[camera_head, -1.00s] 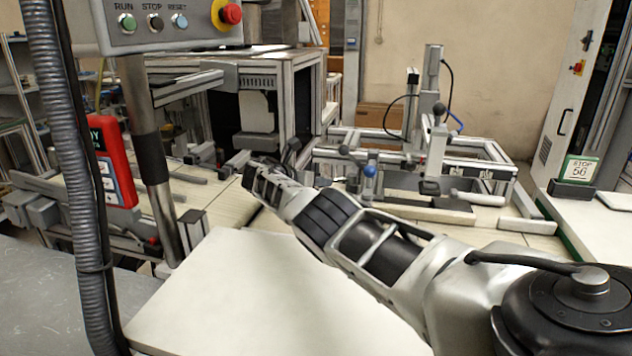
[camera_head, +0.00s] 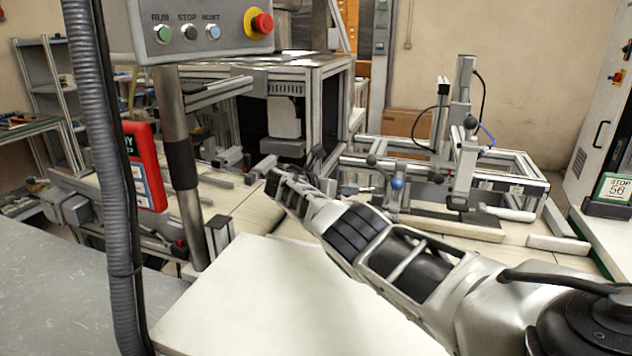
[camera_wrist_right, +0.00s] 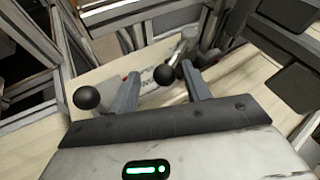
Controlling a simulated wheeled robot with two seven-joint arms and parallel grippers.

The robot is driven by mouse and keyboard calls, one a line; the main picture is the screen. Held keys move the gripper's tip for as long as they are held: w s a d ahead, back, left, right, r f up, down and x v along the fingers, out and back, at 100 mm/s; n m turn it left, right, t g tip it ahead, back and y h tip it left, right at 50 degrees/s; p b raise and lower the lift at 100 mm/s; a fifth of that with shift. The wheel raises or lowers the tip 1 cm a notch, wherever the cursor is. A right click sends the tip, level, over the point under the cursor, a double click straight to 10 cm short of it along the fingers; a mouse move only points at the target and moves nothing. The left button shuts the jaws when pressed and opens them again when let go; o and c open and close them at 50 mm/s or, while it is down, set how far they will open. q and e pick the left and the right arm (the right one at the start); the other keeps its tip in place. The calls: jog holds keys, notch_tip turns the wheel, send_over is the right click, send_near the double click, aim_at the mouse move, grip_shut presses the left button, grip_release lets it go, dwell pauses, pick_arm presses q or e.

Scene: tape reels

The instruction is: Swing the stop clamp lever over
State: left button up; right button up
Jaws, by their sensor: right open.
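My right arm reaches in from the right. Its gripper (camera_head: 317,163) is small and partly hidden at the far end of the arm, beside the work table. In the right wrist view the two grey fingers of the gripper (camera_wrist_right: 160,72) are apart. A black ball knob (camera_wrist_right: 164,74) shows between the fingers in the picture; I cannot tell its depth or see contact. A second black ball knob (camera_wrist_right: 90,97) lies outside the left finger. Which knob belongs to the stop clamp lever is not clear. My left gripper is not seen.
An aluminium frame fixture with a blue knob (camera_head: 397,183) stands right of the gripper. A machine enclosure (camera_head: 330,90) stands behind. A control box (camera_head: 190,30) hangs at upper left, with a red handheld device (camera_head: 147,165) below. A pale board (camera_head: 270,300) lies in front.

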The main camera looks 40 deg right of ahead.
pick_arm(q)
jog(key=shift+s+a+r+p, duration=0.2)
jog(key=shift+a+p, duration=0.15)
jog(key=shift+p, duration=0.45)
pick_arm(e)
jog(key=v, duration=1.4)
jog(key=shift+a+r, duration=0.15)
jog(key=shift+r, duration=0.05)
jog(key=shift+s, duration=0.1)
jog(key=b+x, duration=0.1)
jog(key=x, duration=0.4)
jog(key=b+x, duration=0.1)
jog(key=x, duration=0.4)
jog(key=b+x, duration=0.1)
jog(key=x, duration=0.4)
jog(key=shift+f+b, duration=0.35)
jog(key=shift+d+b, duration=0.3)
jog(key=shift+d, duration=0.15)
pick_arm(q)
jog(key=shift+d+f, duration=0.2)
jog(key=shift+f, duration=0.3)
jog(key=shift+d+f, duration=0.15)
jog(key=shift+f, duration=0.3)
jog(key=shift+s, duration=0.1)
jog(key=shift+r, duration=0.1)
